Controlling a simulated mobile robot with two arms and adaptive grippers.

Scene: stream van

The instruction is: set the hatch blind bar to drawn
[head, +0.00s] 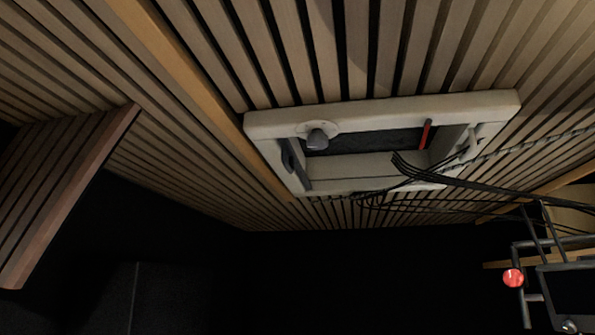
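The hatch (382,112) is a pale rectangular frame set in the slatted ceiling, right of the middle of the head view. A dark panel (365,143) shows in the upper part of its opening. A pale flat strip (365,167) lies across the lower part; I cannot tell whether it is the blind bar. A grey knob (317,139) on a round plate, a short red bar (425,134) at the right and a dark handle-like piece (295,165) at the left also show. Neither of my grippers is in view.
Black cables (450,182) hang across the hatch's lower right corner and run to the right. A wood-slatted box (65,185) juts down at the left. A metal rack with a red round part (513,278) stands at the lower right. The area below the hatch is dark.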

